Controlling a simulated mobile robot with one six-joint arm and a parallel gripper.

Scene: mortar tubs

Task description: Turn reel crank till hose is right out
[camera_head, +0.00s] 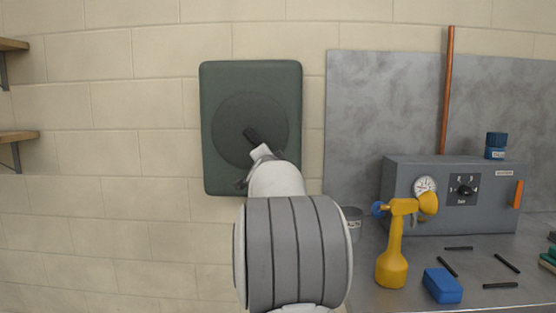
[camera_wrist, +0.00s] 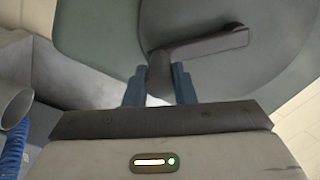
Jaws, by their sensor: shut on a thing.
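The hose reel is a dark green wall box (camera_head: 288,80) with a round disc (camera_head: 228,115) on its front. A dark crank arm (camera_head: 252,135) shows on the disc, partly hidden behind my arm. In the wrist view the crank arm (camera_wrist: 205,42) runs from its right end to a grip (camera_wrist: 160,75) on the left. My gripper (camera_wrist: 160,88) is shut on that grip, its two blue fingers on either side. In the head view my arm hides the gripper's fingertips and the grip. No hose shows clearly at the reel.
A metal bench (camera_head: 420,293) at right holds a yellow sprayer (camera_head: 393,262), a blue block (camera_head: 442,285), several black rods and a grey control box (camera_head: 460,215) with a gauge. A copper pipe (camera_head: 447,95) rises behind. The wall left of the reel is clear below the wooden shelves (camera_head: 18,136).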

